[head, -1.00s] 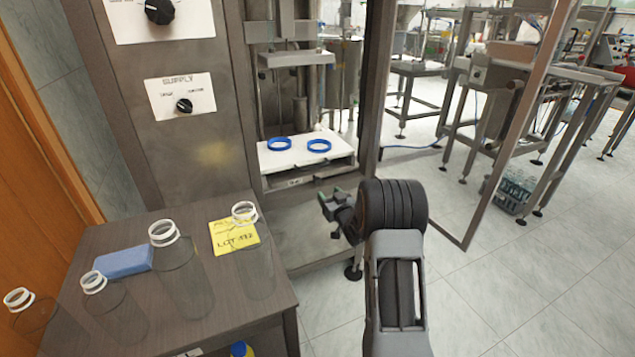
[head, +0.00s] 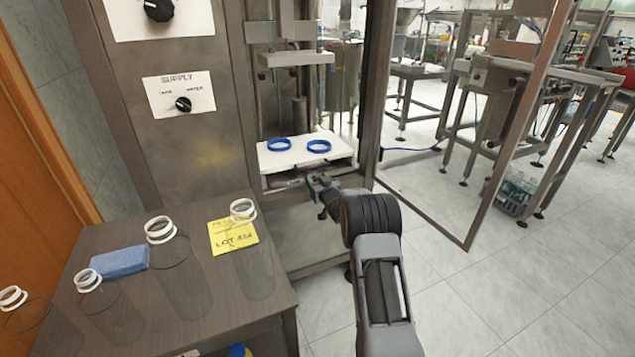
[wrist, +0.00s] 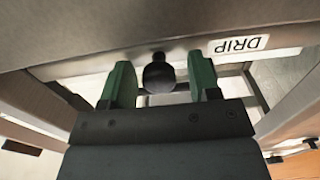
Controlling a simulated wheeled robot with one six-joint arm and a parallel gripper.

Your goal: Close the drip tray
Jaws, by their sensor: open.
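The drip tray (wrist: 110,60) shows in the wrist view as a grey metal front with a white label reading DRIP and a round dark knob (wrist: 158,75). In the head view the drip tray front (head: 285,182) sits under the white plate, partly hidden by my gripper. My gripper (wrist: 160,85) is open, with one green finger on each side of the knob. I cannot tell whether the fingers touch it. In the head view my gripper (head: 318,183) is at the tray front, below the plate.
The white plate (head: 300,160) above the tray carries two blue rings (head: 319,146). A dark table (head: 200,235) at the left holds several clear bottles, a blue sponge (head: 120,261) and a yellow note (head: 233,236). An open door frame (head: 500,160) stands at the right.

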